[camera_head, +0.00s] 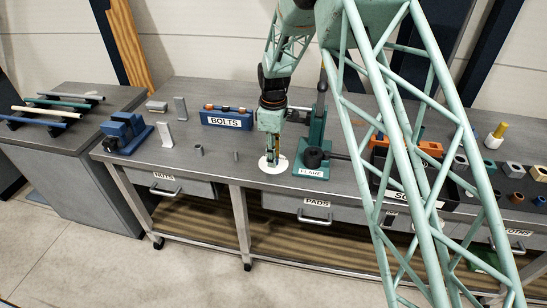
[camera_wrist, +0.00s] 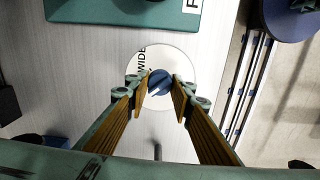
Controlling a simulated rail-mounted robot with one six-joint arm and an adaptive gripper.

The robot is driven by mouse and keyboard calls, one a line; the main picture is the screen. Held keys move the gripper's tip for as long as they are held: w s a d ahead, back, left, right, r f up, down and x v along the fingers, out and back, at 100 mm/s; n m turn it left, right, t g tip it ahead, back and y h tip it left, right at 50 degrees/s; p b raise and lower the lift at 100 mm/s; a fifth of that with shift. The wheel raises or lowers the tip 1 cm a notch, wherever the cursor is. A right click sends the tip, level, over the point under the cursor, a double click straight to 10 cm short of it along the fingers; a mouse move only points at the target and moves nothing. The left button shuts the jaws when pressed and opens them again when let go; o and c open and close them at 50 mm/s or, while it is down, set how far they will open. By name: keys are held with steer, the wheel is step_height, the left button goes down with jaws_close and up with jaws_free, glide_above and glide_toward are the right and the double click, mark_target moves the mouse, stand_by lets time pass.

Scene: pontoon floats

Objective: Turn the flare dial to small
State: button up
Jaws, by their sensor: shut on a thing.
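The flare dial is a round white plate (camera_wrist: 186,62) with a dark blue knob (camera_wrist: 160,80) in its middle. The plate also shows in the head view (camera_head: 266,165), flat on the bench below my gripper (camera_head: 272,158). In the wrist view, the word WIDE is readable at the plate's left edge; other markings are hidden by the fingers. A white pointer mark on the knob aims to the lower left. My gripper (camera_wrist: 160,93) is shut on the knob, one finger on each side. The green flaring tool (camera_head: 315,146), labelled FLARE, stands just right of the dial.
A blue BOLTS box (camera_head: 226,118) stands behind left on the grey bench (camera_head: 215,170). Two small grey cylinders stand left of the dial. A blue vise (camera_head: 126,133) sits at the bench's left end. The flaring tool's handle juts right. The dial is near the front edge.

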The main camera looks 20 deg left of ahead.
steer(key=shift+n, duration=0.4)
steer(key=o, duration=0.9)
steer(key=shift+r, duration=0.15)
steer(key=shift+r, duration=5.85)
steer(key=shift+r, duration=0.1)
